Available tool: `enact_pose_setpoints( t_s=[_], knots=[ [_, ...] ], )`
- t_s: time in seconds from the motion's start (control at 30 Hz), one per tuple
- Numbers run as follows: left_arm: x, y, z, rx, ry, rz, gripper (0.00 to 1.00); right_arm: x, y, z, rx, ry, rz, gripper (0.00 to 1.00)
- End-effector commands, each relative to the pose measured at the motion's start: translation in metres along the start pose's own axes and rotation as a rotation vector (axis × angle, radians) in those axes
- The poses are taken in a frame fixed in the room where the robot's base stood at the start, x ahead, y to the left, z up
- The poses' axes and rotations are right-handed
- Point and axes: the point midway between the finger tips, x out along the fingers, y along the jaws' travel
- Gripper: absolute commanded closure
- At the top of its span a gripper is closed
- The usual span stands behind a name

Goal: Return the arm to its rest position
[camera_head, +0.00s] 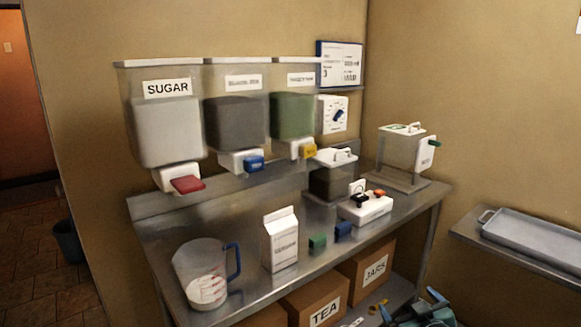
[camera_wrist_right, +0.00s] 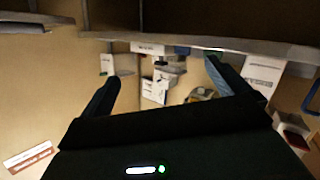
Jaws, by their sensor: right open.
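My right gripper (camera_head: 410,305) shows at the bottom edge of the head view, in front of the steel table and below its top. Its teal-tipped fingers are apart. The right wrist view shows the same gripper (camera_wrist_right: 162,70) with its two dark fingers spread and nothing held between them. Most of my right arm is cut off by the lower edge of the head view. My left gripper is not in view.
The steel table (camera_head: 232,300) holds a measuring jug (camera_head: 190,262), a carton (camera_head: 282,246), green (camera_head: 317,243) and blue (camera_head: 343,231) blocks and a white device (camera_head: 366,209). Cardboard boxes (camera_head: 372,268) sit on its lower shelf. A tray (camera_head: 535,240) lies on the right counter.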

Motion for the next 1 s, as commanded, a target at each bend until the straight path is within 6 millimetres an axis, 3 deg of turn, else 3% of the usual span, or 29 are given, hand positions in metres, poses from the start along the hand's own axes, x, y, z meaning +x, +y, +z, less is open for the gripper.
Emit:
enact_pose_setpoints(
  t_s=[0.03, 0.2, 0.4, 0.5, 0.7, 1.0],
  knots=[
    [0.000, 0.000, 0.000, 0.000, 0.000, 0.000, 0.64, -0.020, -0.026, 0.026, 0.013, -0.034, -0.040, 0.00],
    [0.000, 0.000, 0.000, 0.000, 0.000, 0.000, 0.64, -0.101, -0.103, 0.090, 0.075, -0.134, -0.160, 0.00],
    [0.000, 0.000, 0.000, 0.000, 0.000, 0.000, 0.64, -0.196, -0.163, 0.128, 0.166, -0.238, -0.257, 0.00],
    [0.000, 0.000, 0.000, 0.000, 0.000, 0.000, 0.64, -0.228, -0.178, 0.135, 0.200, -0.273, -0.281, 0.00],
    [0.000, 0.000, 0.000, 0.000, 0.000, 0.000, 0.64, -0.252, -0.188, 0.138, 0.227, -0.300, -0.299, 0.00],
    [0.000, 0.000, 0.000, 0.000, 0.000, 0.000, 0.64, -0.251, -0.188, 0.138, 0.227, -0.301, -0.299, 0.00]
  ],
)
